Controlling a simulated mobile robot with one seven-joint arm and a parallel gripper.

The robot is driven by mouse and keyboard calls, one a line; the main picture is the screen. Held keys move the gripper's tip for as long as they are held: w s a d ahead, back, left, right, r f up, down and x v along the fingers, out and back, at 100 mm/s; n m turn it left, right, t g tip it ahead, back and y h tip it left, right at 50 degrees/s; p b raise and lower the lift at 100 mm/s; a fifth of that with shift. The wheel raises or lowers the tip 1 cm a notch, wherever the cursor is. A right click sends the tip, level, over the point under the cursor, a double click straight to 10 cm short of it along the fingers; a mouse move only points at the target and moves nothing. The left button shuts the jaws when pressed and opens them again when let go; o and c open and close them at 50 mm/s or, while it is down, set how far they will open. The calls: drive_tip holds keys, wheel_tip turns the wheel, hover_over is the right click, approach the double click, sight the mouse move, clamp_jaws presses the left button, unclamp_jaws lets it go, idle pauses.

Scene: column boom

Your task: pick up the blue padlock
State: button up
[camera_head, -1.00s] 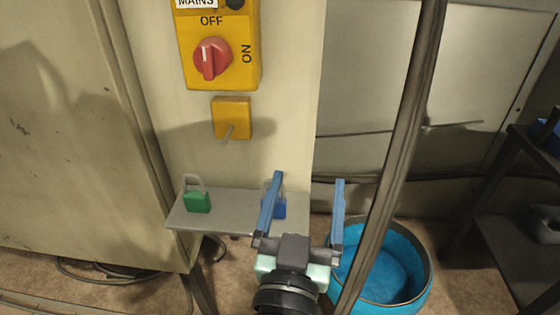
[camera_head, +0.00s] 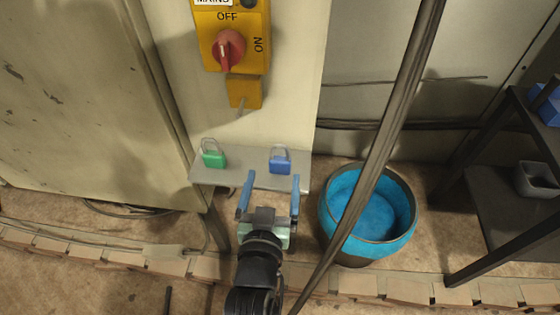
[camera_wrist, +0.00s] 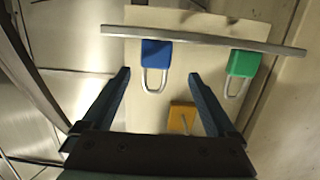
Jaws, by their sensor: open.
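The blue padlock (camera_head: 279,161) stands upright on a narrow grey shelf (camera_head: 236,175), near its right end, shackle up. In the wrist view the blue padlock (camera_wrist: 156,56) appears upside down, beyond the fingertips and between their lines. My gripper (camera_head: 269,184) is open and empty, in front of the shelf and just short of the blue padlock. The gripper also shows in the wrist view (camera_wrist: 159,75), its two fingers spread wide. Nothing covers the padlock in either view.
A green padlock (camera_head: 213,155) stands on the shelf to the left. A yellow switch box with a red knob (camera_head: 229,50) and a yellow hasp (camera_head: 244,91) are above. A blue tub (camera_head: 372,210) is on the floor at right, with a dark cable (camera_head: 385,130) slanting before it.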

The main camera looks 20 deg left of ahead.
sight(279, 165)
drive_tip(key=shift+d+p+x, duration=0.15)
drive_tip(key=shift+p+x, duration=0.05)
drive_tip(key=shift+x, duration=1.45)
drive_tip(key=shift+d+p+x, duration=0.15)
drive_tip(key=shift+d+x, duration=0.05)
drive_tip(key=shift+x, duration=1.45)
clamp_jaws()
drive_tip(key=shift+r, duration=0.1)
